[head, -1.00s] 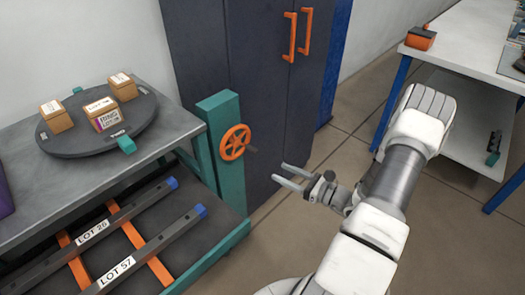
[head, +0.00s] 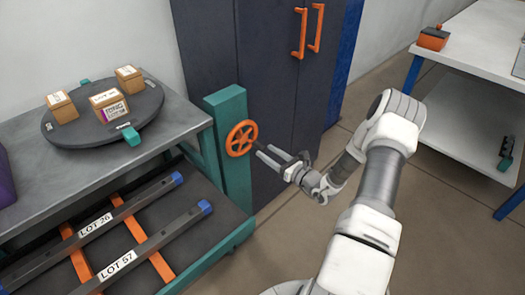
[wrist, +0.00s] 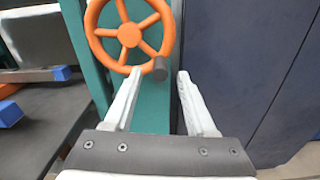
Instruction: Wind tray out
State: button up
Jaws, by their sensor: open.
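An orange handwheel (head: 241,138) is mounted on a teal post (head: 234,175) at the right end of the workbench. In the wrist view the handwheel (wrist: 129,34) is upper left, with a dark crank knob (wrist: 160,68) at its lower right rim. My gripper (head: 264,154) is open and empty, just right of the wheel. In the wrist view my gripper's fingers (wrist: 158,76) point at the wheel, with the knob between the tip lines; I cannot tell if they touch it.
A round dark turntable (head: 70,137) with several small boxes sits on the grey bench. A dark cabinet (head: 262,60) with orange handles stands close behind the post. A white table (head: 465,80) is at the far right. Open floor lies between.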

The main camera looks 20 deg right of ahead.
aim_at(264, 150)
jog(key=shift+x, duration=1.6)
grip_shut()
